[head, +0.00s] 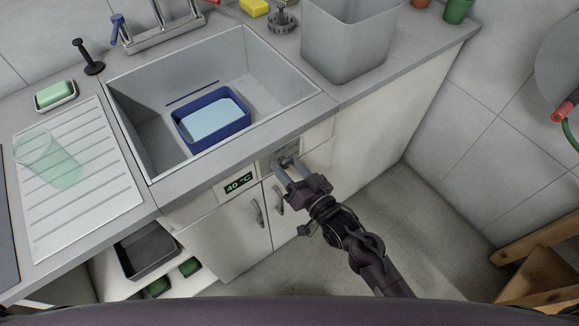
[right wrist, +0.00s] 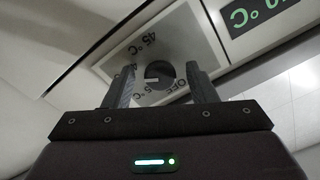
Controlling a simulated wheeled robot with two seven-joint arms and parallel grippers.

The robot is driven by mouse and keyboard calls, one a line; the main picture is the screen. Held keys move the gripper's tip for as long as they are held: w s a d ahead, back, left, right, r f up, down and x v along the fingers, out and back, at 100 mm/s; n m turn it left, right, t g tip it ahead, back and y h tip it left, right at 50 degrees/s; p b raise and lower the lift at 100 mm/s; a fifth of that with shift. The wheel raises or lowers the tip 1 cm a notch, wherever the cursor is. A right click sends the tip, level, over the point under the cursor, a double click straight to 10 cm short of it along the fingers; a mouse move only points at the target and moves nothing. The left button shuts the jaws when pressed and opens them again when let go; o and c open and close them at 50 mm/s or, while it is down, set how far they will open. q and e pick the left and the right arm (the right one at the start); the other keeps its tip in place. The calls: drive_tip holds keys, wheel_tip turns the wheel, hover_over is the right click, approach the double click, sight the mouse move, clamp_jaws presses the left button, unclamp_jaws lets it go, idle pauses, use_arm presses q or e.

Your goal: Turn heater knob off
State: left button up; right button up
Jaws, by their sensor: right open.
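The heater knob (right wrist: 159,74) is a dark round dial with a white mark, on a light plate (right wrist: 188,40) printed with "45 °C" and "OFF". My right gripper (right wrist: 162,90) is open, with one finger on each side of the knob. I cannot tell whether the fingers touch it. In the head view my right gripper (head: 287,172) reaches the cabinet front below the sink and hides the knob. The display (head: 239,183) left of it reads 40 °C in green; part of it shows in the right wrist view (right wrist: 262,12). My left gripper is not in view.
The sink (head: 268,68) holds a blue tub (head: 240,124) of water. A grey bin (head: 345,50) stands on the counter at right. Cabinet handles (head: 257,213) stick out below the display. The floor at right is clear beside a wooden stool (head: 545,262).

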drive_tip(key=c, duration=1)
drive_tip(key=shift+o, duration=0.2)
drive_tip(key=shift+n, duration=0.3)
drive_tip(key=n+p, duration=0.1)
drive_tip(key=n, duration=0.8)
drive_tip(key=shift+d+n, duration=0.1)
drive_tip(key=shift+n, duration=0.3)
drive_tip(key=n+p, duration=0.1)
drive_tip(key=n, duration=1.2)
drive_tip(key=shift+n, duration=0.3)
